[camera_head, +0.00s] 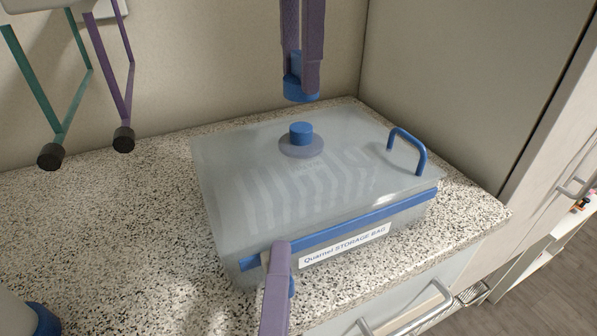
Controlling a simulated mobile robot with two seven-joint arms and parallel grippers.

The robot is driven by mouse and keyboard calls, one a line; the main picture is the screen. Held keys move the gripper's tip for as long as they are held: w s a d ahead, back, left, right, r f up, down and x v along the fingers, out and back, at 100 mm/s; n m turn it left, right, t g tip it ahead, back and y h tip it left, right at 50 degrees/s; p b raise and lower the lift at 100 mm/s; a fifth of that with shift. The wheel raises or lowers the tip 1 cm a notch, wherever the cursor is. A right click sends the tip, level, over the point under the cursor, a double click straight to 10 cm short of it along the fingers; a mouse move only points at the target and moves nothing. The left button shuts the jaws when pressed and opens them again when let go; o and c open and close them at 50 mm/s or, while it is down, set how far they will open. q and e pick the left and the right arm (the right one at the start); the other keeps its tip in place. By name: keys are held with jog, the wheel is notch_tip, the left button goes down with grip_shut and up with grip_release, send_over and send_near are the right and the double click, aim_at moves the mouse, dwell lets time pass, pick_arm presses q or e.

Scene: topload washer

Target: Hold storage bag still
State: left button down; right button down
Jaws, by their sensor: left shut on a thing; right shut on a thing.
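The storage bag (225,190) is a translucent, box-shaped bag lying on the speckled counter, with pale striped contents showing through. My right gripper (303,75) is shut on a blue round cap-like piece (300,94), above and apart from the valve.
The counter (110,230) is clear to the left. A white object with a blue base (42,320) is cut off at the lower left. Walls stand behind, and a cabinet at right.

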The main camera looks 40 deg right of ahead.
pick_arm(q)
jog(key=c, duration=0.5)
grip_release()
jog(key=shift+v, duration=4.95)
pick_arm(e)
jog(key=shift+f, duration=0.1)
pick_arm(q)
jog(key=v, duration=1.2)
jog(key=shift+s, duration=0.1)
jog(key=shift+d, duration=0.1)
